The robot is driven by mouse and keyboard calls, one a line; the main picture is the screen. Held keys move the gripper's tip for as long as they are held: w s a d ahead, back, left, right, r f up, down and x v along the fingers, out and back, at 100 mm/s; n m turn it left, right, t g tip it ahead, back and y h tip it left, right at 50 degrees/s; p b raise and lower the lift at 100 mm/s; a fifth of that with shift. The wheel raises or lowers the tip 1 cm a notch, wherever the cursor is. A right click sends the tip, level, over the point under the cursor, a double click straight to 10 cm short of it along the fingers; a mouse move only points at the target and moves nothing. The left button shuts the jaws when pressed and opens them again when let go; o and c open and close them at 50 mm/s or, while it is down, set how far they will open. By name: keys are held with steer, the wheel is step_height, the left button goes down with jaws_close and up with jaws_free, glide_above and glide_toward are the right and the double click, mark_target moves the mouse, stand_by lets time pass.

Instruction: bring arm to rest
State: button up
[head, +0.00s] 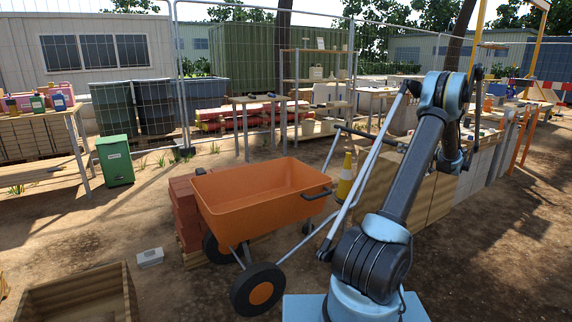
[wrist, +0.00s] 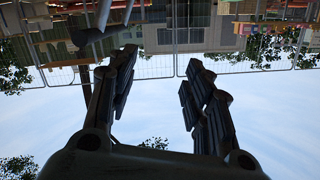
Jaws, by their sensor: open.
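My arm stands raised at the right of the head view, its upper part bent over near the top. My gripper shows in the wrist view (wrist: 158,85), its two fingers spread wide apart with nothing between them. Sky and an upside-down view of the yard and fence lie behind the fingers. In the head view the gripper itself is hard to make out behind the arm.
An orange wheelbarrow (head: 262,193) stands left of my arm, by stacked red bricks (head: 187,212). A green bin (head: 115,162) stands farther left. A wooden crate (head: 72,286) lies front left.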

steer(key=s+a+r+g, duration=0.2)
steer(key=s+a+r, duration=0.1)
steer(key=a, duration=0.6)
steer(key=s+a+r+g, duration=0.2)
steer(key=s+a+r, duration=0.15)
steer(key=a, duration=0.65)
steer(key=s+a+r+m+g+h, duration=0.1)
steer(key=s+a+r+g+h, duration=0.2)
steer(key=s+a, duration=1.25)
steer(key=s+a+f+m+g+h, duration=0.1)
steer(key=s+a+f, duration=0.2)
steer(key=s, duration=0.6)
steer(key=s+a+f+g+h, duration=0.1)
steer(key=s+a+f+h, duration=0.2)
steer(key=s, duration=0.6)
steer(key=s+a+f+m+g, duration=0.1)
steer(key=s+a+f+g, duration=0.2)
steer(key=s, duration=0.6)
steer(key=s+d+f+t+h, duration=0.1)
steer(key=s+d+f+h, duration=0.1)
steer(key=s+f, duration=0.5)
steer(key=shift+s+d+f+h, duration=0.3)
steer(key=shift+s+f, duration=0.1)
steer(key=shift+s, duration=0.5)
